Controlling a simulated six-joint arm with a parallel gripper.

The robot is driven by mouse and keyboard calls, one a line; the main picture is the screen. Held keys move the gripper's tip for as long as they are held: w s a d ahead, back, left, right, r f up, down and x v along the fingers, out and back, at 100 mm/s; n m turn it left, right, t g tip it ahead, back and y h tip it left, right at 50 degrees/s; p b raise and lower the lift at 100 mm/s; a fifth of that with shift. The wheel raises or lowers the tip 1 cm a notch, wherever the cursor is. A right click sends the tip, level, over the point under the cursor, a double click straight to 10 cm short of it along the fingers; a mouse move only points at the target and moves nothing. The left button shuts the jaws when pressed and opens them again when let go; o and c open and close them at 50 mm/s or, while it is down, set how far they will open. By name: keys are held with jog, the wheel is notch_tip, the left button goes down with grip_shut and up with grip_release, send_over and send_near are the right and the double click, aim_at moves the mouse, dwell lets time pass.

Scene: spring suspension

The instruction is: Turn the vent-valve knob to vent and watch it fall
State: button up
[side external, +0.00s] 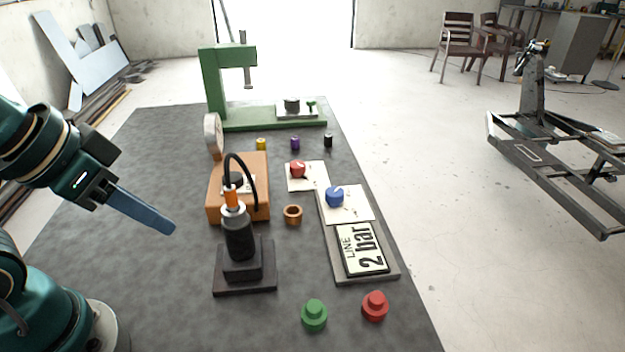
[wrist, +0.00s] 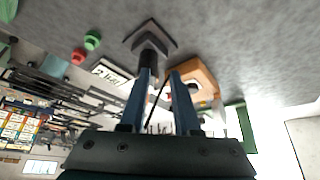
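Two knobs sit on white plates in the side view: a red knob (side external: 297,169) beside the orange box, and a blue knob (side external: 335,197) above the "LINE 2 bar" sign (side external: 362,248). I cannot tell from labels which is the vent valve. A black cylinder with an orange top (side external: 238,232) stands upright on a stepped dark base, with a black hose arching from it towards the orange box (side external: 262,190). My gripper (side external: 168,228) is left of these, above the mat and apart from everything. In the wrist view its blue fingers (wrist: 160,72) are spread and empty.
A round gauge (side external: 213,136) stands behind the orange box. A green press frame (side external: 213,90) is at the back. A copper ring (side external: 293,215), green button (side external: 314,315) and red button (side external: 375,305) stand on the dark mat (side external: 165,300). Small coloured cylinders line the back.

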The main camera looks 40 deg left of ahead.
jog(key=o, duration=0.5)
jog(key=shift+d+n, duration=0.1)
jog(key=shift+n, duration=0.2)
jog(key=shift+o, duration=0.2)
jog(key=w+d+r+n, duration=0.1)
jog(key=w+d+r+n+t+h, duration=0.1)
jog(key=r, duration=0.1)
jog(key=shift+w+r+n, duration=0.1)
jog(key=shift+w+n, duration=0.15)
jog(key=shift+n, duration=0.15)
jog(key=w+d+r+n+h, duration=0.2)
jog(key=w+r+n, duration=0.2)
jog(key=w+n, duration=0.15)
jog(key=n+t+h, duration=0.2)
jog(key=n, duration=1.7)
send_over(297, 164)
jog(key=s, duration=0.2)
notch_tip(297, 164, down, 12)
jog(key=shift+n+g, duration=0.5)
jog(key=shift+n, duration=0.25)
jog(key=f, duration=0.2)
jog(key=a+f, duration=0.1)
jog(key=f, duration=0.3)
jog(key=shift+s+a+f, duration=0.2)
jog(key=shift+s+a, duration=0.15)
jog(key=shift+f, duration=0.35)
jog(key=shift+x, duration=2.3)
